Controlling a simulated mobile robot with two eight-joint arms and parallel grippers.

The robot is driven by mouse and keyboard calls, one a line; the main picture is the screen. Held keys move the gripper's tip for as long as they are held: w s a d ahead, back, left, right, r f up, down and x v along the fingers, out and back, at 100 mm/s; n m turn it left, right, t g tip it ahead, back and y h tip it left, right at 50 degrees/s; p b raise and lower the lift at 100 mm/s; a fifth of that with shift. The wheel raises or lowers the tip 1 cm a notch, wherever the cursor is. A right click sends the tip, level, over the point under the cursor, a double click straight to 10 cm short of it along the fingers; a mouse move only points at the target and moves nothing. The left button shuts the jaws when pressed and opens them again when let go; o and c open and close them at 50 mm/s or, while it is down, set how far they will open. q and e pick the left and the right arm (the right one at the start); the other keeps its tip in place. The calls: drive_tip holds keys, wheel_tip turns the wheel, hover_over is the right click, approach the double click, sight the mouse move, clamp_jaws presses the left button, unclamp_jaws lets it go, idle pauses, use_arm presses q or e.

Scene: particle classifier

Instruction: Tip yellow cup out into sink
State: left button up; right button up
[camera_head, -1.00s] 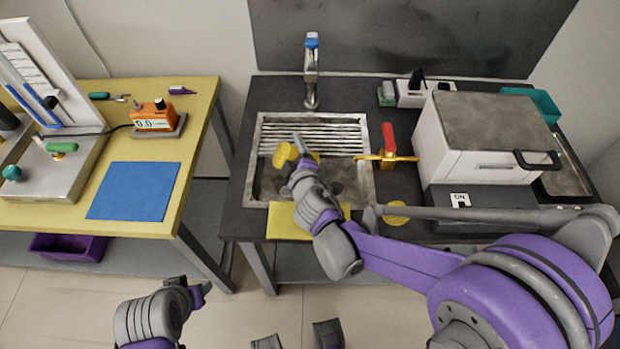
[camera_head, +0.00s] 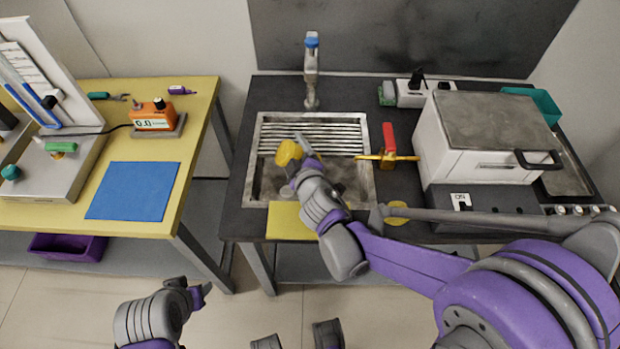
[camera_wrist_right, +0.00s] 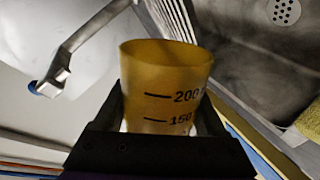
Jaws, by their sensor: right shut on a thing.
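The yellow cup (camera_head: 288,153) is over the sink (camera_head: 262,196) in the head view, near the edge of the ribbed rack. My right gripper (camera_head: 297,160) is shut on it. In the right wrist view the cup (camera_wrist_right: 165,85) stands between the two fingers (camera_wrist_right: 165,125), with its 200 and 150 marks showing. I cannot see what is inside the cup. The sink's drain (camera_wrist_right: 283,12) shows at the top right of that view. My left gripper (camera_head: 198,290) is empty, low at the lower left, away from both tables; its opening is unclear.
A faucet (camera_head: 311,75) stands behind the sink. A red-handled brass valve (camera_head: 389,148) is right of the sink, beside a white box-shaped machine (camera_head: 488,136). A yellow sponge-like pad (camera_head: 290,221) lies at the front edge. The yellow table (camera_head: 200,150) is at left.

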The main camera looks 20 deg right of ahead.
drive_tip(key=shift+d+r+m+b, duration=0.1)
drive_tip(key=shift+d+m+b, duration=0.05)
drive_tip(key=shift+m+b, duration=0.15)
idle(0.4)
idle(0.8)
